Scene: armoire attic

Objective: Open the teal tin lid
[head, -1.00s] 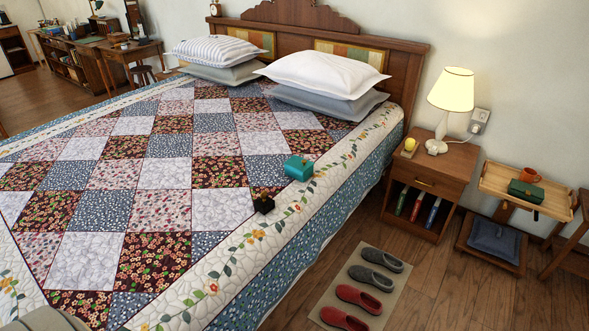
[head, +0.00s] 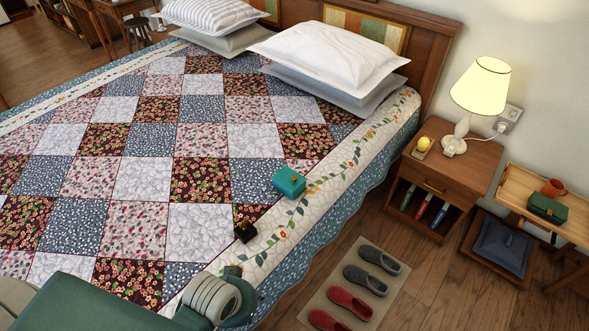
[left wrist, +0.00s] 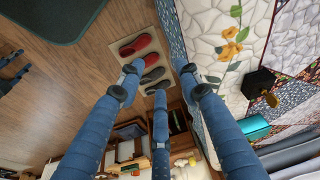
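In the left wrist view the tin (left wrist: 255,129) shows at the right, partly behind one blue finger. My left arm comes in at the lower left of the head view, its wrist (head: 215,298) over the bed's edge, well short of the tin. My left gripper (left wrist: 158,76) has its fingers spread and empty.
A small black object (head: 245,231) with a gold part lies on the quilt between my left wrist and the tin. Pillows (head: 330,55) lie at the headboard. A nightstand (head: 448,175) with a lit lamp, a tray table (head: 530,190) and slippers (head: 348,300) are to the right.

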